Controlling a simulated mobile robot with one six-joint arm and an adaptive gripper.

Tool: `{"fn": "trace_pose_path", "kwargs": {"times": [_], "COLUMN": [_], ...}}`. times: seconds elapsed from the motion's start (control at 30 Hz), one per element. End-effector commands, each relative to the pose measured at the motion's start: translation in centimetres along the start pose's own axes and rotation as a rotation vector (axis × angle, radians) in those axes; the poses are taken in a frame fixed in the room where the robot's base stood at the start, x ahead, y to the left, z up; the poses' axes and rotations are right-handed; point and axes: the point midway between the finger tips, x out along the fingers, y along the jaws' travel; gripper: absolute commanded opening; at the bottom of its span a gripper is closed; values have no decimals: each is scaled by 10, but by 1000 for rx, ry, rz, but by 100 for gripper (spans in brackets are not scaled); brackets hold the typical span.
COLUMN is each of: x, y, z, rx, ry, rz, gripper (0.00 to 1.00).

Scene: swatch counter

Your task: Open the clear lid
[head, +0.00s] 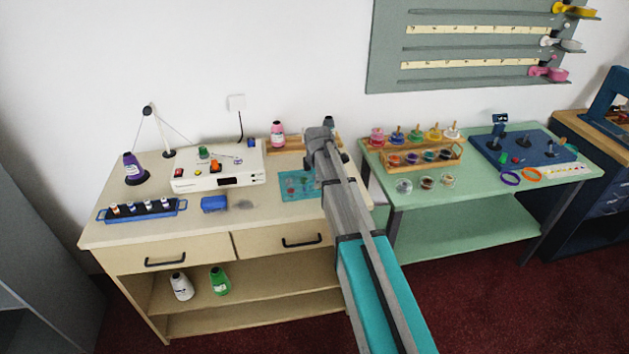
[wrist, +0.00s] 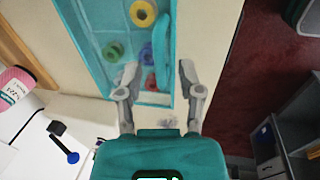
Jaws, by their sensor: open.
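A teal case (head: 298,186) lies on the beige counter, partly behind my arm in the head view. In the wrist view the case (wrist: 98,45) holds yellow, green, purple and red bobbins. A broad teal strip (wrist: 162,45) runs along its right side. The clear lid itself is hard to make out; I cannot tell its exact outline or whether it is shut. My gripper (wrist: 158,75) is open, with its fingertips apart on either side of the case's right part, near the red bobbin. Nothing is seen between the fingers as held. The fingertips are hidden in the head view.
A white machine (head: 222,172) stands left of the case, with a pink spool (head: 277,134) behind. A blue block (head: 214,203) and a blue rack (head: 140,211) are farther left. A green table (head: 480,190) stands to the right. The counter's front strip is mostly clear.

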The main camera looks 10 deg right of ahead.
Motion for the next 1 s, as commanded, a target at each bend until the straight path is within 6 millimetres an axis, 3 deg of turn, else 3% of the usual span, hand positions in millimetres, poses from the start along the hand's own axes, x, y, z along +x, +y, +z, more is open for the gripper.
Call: {"fn": "trace_pose_path", "kwargs": {"times": [0.17, 0.4, 0.43, 0.7, 1.0], "x": [0, 0, 0, 0, -2], "y": [0, 0, 0, 0, 3], "z": [0, 1, 1, -5, 6], "rx": [0, 1, 1, 0, 8], "ry": [0, 0, 0, 1, -1], "rz": [0, 0, 0, 0, -16], "gripper": [46, 2, 0, 0, 0]}}
